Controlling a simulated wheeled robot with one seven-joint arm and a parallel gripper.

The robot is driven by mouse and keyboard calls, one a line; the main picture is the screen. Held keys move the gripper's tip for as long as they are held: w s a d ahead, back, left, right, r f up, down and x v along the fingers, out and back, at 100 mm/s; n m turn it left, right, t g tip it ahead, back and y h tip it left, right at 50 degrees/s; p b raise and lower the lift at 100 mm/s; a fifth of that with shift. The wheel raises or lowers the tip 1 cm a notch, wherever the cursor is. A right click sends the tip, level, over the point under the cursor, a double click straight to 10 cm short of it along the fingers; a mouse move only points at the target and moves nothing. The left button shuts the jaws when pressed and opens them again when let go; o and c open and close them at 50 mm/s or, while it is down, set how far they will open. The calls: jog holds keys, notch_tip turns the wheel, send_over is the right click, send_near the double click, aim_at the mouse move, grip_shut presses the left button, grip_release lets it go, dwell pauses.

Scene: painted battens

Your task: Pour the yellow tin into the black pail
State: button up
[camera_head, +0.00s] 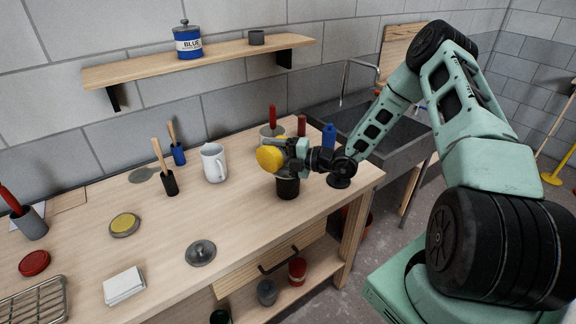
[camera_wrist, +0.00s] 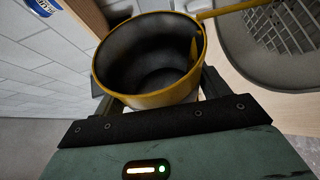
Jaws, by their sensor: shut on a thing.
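My gripper (camera_head: 285,152) is shut on the yellow tin (camera_head: 268,158) and holds it above the bench near its right end. In the wrist view the tin (camera_wrist: 150,98) is tipped, with its open mouth and dark inside showing. A yellow streak lies inside near the rim. A yellow strip (camera_wrist: 240,8) runs from the rim to the upper right; I cannot tell whether it is paint or a handle. The black pail (camera_head: 288,188) stands upright on the bench just below the tin. The tin and gripper partly cover its top, and its contents are hidden.
A pot with a red-handled tool (camera_head: 272,120) is close behind the gripper. A sink (camera_head: 385,130) lies right. A shelf (camera_head: 215,59) hangs above.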

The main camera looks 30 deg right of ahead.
jog(key=shift+d+r, duration=0.15)
jog(key=shift+r, duration=0.1)
dwell(0.3)
